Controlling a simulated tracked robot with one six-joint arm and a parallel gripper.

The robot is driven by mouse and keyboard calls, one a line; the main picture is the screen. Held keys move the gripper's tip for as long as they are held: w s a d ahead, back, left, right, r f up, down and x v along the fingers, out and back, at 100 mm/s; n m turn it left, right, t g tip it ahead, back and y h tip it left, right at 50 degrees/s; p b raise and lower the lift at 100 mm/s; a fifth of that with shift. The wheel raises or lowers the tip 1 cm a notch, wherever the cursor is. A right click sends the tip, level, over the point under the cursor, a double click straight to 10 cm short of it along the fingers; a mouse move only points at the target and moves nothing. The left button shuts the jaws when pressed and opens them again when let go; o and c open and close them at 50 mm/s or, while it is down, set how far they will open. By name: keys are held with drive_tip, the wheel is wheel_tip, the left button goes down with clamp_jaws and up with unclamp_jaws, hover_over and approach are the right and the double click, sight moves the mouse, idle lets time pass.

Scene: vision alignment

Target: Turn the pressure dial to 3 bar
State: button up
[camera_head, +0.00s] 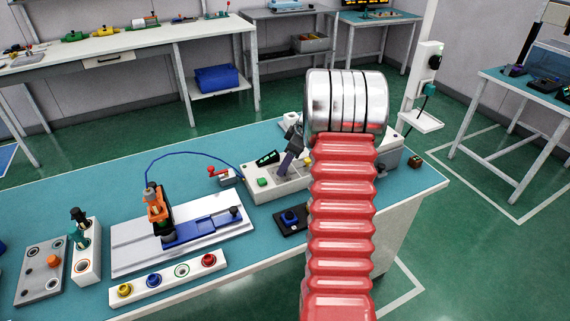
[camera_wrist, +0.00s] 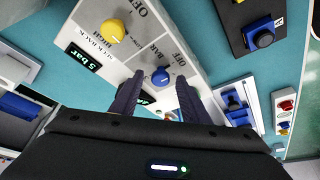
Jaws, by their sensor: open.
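A white control box (camera_head: 279,187) stands on the teal bench, right of centre in the head view. In the wrist view the box (camera_wrist: 176,25) carries a blue dial (camera_wrist: 161,75) beside the letters BAR and OFF, and a yellow knob (camera_wrist: 113,30). In the head view my arm hides much of the box and gripper (camera_head: 291,150).
A white fixture with a blue slide (camera_head: 202,229) and an orange part (camera_head: 157,210) stands left of the box. A strip of coloured buttons (camera_head: 168,276) lies at the front. A dark pad with a blue knob (camera_head: 289,217) sits close before the box.

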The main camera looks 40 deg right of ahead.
drive_tip(key=shift+c, duration=0.5)
drive_tip(key=c, duration=0.9)
drive_tip(key=shift+a, duration=0.1)
drive_tip(key=shift+c, duration=0.3)
